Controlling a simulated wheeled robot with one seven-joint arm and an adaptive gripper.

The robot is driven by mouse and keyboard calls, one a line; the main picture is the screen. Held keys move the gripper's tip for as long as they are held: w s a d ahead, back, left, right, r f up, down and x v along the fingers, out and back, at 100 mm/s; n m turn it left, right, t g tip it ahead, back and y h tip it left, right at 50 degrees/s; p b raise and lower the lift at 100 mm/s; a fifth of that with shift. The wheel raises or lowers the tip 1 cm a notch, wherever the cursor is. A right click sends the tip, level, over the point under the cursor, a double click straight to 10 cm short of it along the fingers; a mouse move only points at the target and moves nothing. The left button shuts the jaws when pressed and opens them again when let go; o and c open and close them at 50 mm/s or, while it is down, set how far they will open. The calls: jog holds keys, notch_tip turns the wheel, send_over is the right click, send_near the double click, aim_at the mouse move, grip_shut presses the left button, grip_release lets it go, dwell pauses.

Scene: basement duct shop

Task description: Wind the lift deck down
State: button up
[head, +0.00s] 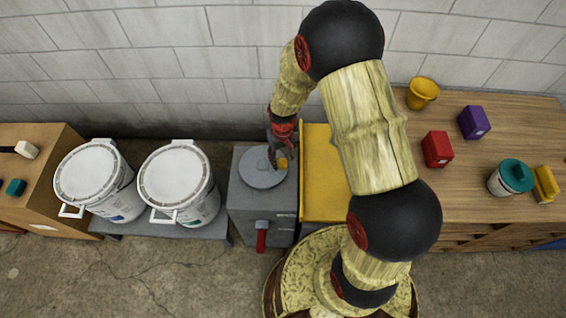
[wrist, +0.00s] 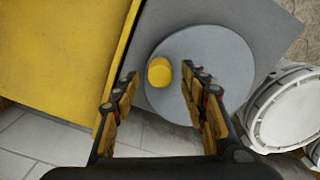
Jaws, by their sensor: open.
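A grey hand wheel (head: 256,176) lies flat on top of a grey box (head: 248,205). A yellow knob (head: 282,162) stands near the wheel's edge; in the wrist view the knob (wrist: 160,71) lies between the fingertips. My gripper (head: 281,153) is open over the knob, its fingers apart on either side; I cannot tell whether they touch it. A red lever (head: 261,238) hangs on the box's front. Left of the box, a low grey deck (head: 160,231) carries two white lidded buckets (head: 176,176); most of its top is hidden by them.
A yellow panel (head: 319,180) stands right beside the box. A wooden bench (head: 465,190) at right holds a yellow cup, red and purple boxes and a teal-lidded tub. Another wooden bench (head: 62,137) stands at far left. A block wall closes off the back.

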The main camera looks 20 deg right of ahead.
aim_at(283, 161)
jog(key=shift+f+b, duration=0.3)
jog(key=shift+f, duration=1.2)
jog(key=shift+c, duration=0.8)
grip_shut()
